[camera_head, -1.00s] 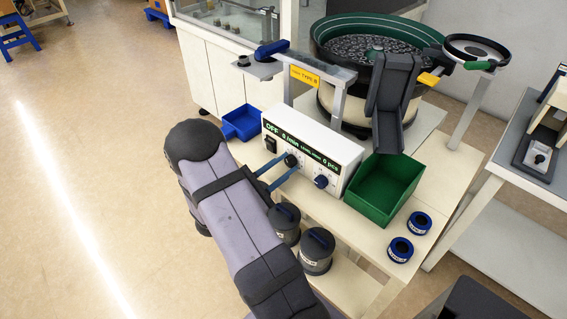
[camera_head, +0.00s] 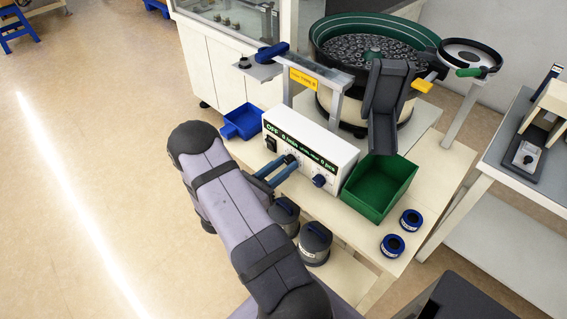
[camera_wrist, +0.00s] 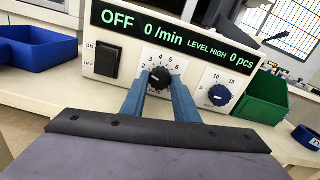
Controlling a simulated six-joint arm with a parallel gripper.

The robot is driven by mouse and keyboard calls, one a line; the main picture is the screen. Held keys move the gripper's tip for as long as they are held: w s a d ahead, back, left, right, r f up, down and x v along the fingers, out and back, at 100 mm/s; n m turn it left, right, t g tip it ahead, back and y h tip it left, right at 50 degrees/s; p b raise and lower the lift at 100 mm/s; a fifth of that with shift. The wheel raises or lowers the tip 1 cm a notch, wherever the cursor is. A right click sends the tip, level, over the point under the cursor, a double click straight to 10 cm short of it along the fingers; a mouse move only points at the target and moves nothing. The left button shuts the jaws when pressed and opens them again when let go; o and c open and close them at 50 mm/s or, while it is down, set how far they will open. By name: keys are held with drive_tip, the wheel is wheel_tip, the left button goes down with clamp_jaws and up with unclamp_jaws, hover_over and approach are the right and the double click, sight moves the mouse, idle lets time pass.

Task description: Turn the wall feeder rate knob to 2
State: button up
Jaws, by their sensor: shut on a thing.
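The control box (camera_head: 310,145) of the wall feeder faces me. Its display (camera_wrist: 170,32) reads OFF, 0 /min, LEVEL HIGH, 0 pcs. The black rate knob (camera_wrist: 160,76) sits in a numbered dial below the display. Its white mark points left; which number it meets is too small to tell. My gripper (camera_wrist: 160,92) is shut on this knob, one blue finger on each side. In the head view, my gripper (camera_head: 288,165) reaches the box front and its fingers partly cover the knob.
A second, blue knob (camera_wrist: 219,95) is right of the rate knob, and a black ON/OFF switch (camera_wrist: 107,61) is left. A blue tray (camera_head: 243,121) and a green bin (camera_head: 381,188) flank the box. The bowl feeder (camera_head: 370,60) stands behind. Dark lidded pots (camera_head: 315,243) stand below.

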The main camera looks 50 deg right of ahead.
idle(0.3)
drive_tip(key=o, duration=0.8)
drive_tip(key=shift+a, duration=3.7)
